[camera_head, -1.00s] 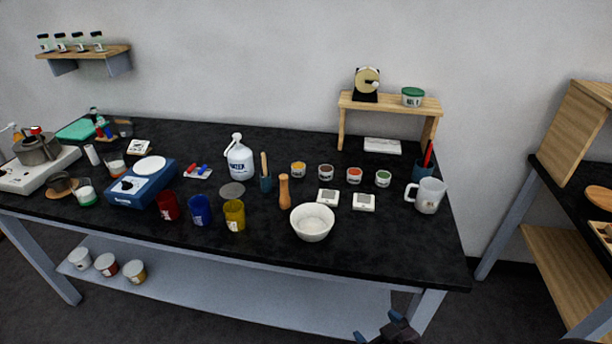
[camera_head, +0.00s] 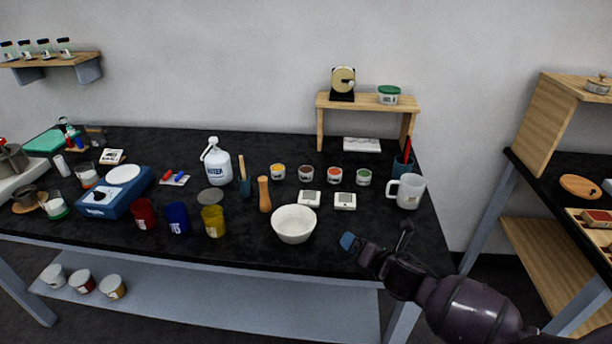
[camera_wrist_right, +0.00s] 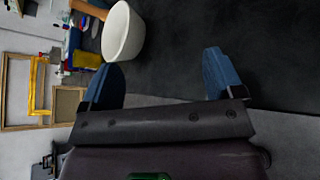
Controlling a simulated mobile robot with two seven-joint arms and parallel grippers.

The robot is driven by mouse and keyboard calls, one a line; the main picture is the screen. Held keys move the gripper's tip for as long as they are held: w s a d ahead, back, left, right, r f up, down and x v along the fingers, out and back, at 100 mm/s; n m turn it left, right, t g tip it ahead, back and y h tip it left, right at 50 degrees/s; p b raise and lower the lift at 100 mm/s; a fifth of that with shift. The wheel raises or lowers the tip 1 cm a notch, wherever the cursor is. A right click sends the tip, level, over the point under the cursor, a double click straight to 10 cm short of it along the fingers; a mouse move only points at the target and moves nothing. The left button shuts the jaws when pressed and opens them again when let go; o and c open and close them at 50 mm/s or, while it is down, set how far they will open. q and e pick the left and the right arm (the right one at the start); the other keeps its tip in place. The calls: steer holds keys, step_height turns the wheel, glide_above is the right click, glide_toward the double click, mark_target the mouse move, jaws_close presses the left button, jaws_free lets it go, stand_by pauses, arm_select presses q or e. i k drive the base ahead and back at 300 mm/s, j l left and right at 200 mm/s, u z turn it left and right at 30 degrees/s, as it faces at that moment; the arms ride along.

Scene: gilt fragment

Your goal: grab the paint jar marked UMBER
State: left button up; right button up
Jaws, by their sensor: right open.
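A row of small paint jars stands on the black bench top in the head view. The row holds a yellow jar (camera_head: 278,171), a brown jar (camera_head: 306,173), an orange-red jar (camera_head: 335,175) and a green jar (camera_head: 363,177). Their labels are too small to read; the brown one matches the colour umber. My right gripper (camera_head: 376,240) is open and empty at the bench's front edge, in front and to the right of the jars. In the right wrist view its blue fingers (camera_wrist_right: 163,82) are spread apart with nothing between them. My left gripper is not in view.
Two small white devices (camera_head: 310,198) (camera_head: 345,201) sit just in front of the jars. A white mug (camera_head: 407,191) stands to the right. A wooden riser (camera_head: 368,103) stands behind.

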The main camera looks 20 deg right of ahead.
mark_target(305, 172)
steer(key=i+l, duration=0.1)
steer(key=i, duration=0.9)
